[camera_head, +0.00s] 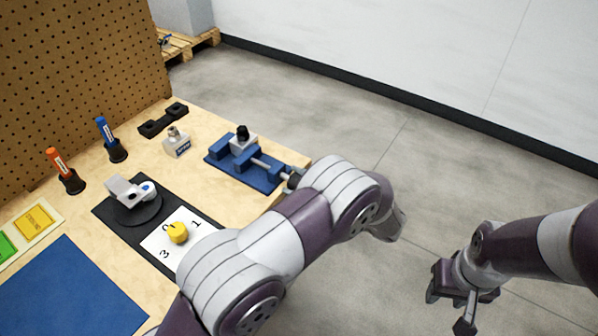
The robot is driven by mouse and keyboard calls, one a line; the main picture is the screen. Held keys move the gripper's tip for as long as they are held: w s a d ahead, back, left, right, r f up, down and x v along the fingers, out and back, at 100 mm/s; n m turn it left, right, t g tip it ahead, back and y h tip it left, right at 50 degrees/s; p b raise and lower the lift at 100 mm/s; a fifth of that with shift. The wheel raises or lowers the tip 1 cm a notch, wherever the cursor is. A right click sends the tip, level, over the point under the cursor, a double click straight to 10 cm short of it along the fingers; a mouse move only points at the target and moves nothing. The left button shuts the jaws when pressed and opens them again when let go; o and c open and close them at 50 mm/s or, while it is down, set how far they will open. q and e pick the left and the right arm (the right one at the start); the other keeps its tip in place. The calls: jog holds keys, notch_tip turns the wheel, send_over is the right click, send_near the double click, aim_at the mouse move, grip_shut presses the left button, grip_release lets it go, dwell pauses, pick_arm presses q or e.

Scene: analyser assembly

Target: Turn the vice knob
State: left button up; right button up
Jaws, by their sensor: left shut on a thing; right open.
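The blue vice (233,158) sits near the right edge of the wooden table, with its jaws and grey screw (268,165) showing. A light block with a black top (243,138) stands at its jaws. My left gripper (292,179) is at the outer end of the screw and shut on the vice knob there. My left forearm hides most of this gripper, and the knob itself is hard to make out. My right gripper (459,306) is open and empty, above the floor at the lower right, away from the table.
A light sensor-like part (177,143) and a black bracket (162,121) lie behind the vice. A yellow knob (178,233) stands on a numbered dial card, next to a white device (132,190). Blue (112,140) and orange (66,171) markers stand by the pegboard (75,80).

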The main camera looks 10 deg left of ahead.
pick_arm(q)
jog(key=m+p, duration=0.2)
jog(key=m, duration=0.1)
jog(key=shift+m+p, duration=0.3)
jog(key=shift+p, duration=0.05)
jog(key=m+p, duration=0.2)
jog(key=m, duration=0.1)
jog(key=shift+m, duration=0.3)
jog(key=m+p, duration=0.2)
jog(key=m, duration=0.2)
jog(key=shift+s+m+y, duration=0.1)
jog(key=shift+m+y, duration=0.2)
jog(key=m+p, duration=0.1)
jog(key=m, duration=0.3)
jog(key=shift+f+m, duration=0.1)
jog(key=shift+m, duration=0.2)
jog(key=m+p, duration=0.1)
jog(key=m, duration=0.3)
jog(key=shift+m, duration=0.3)
jog(key=m+p, duration=0.1)
jog(key=m, duration=0.4)
jog(key=shift+m, duration=0.3)
jog(key=m, duration=0.4)
jog(key=shift+m+t+p, duration=0.3)
jog(key=shift+m+t, duration=0.1)
jog(key=m, duration=0.4)
jog(key=shift+m, duration=0.3)
